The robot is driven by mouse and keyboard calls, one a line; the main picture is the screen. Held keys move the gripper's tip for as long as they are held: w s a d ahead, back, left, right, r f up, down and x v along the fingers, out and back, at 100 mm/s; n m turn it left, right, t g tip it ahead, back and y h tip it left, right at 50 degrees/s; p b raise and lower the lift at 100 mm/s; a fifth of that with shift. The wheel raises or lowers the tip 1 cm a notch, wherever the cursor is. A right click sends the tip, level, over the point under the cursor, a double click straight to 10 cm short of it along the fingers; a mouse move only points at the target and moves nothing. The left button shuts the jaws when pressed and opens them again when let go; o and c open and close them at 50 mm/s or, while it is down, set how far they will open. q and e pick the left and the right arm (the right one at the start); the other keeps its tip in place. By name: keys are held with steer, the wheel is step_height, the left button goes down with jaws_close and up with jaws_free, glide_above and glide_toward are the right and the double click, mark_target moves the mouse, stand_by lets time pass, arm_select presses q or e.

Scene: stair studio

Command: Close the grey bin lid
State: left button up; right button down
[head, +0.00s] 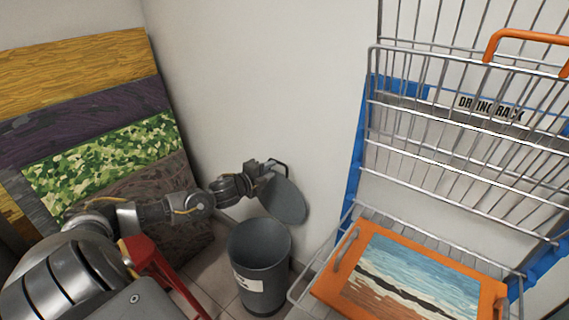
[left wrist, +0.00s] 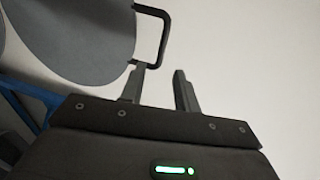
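The grey bin (head: 246,272) stands on the floor against the wall, its mouth uncovered. Its round grey lid (head: 288,203) is raised, tilted steeply above the bin's far right rim. A dark handle loop (head: 280,163) sits at the lid's upper edge. My left gripper (head: 266,169) is at this handle. In the left wrist view the lid (left wrist: 75,35) fills the upper left, and the handle (left wrist: 163,35) reaches down to the fingertips. My left fingers (left wrist: 160,82) are apart, with the handle's end close to the left fingertip; no grip shows. My right gripper is out of view.
A wire drying rack (head: 450,180) with a blue frame stands right of the bin, an orange-framed painting (head: 410,285) on its lower shelf. Coloured panels (head: 100,150) lean on the wall at left. A red object (head: 150,262) is left of the bin.

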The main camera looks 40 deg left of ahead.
arm_select(q)
steer(key=x, duration=0.8)
steer(key=shift+w+b, duration=0.25)
steer(key=shift+b, duration=0.05)
steer(key=shift+w+d+f, duration=0.1)
steer(key=shift+w+f, duration=0.05)
steer(key=shift+w, duration=0.3)
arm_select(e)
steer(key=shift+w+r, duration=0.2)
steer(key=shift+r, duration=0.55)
arm_select(q)
jaws_close()
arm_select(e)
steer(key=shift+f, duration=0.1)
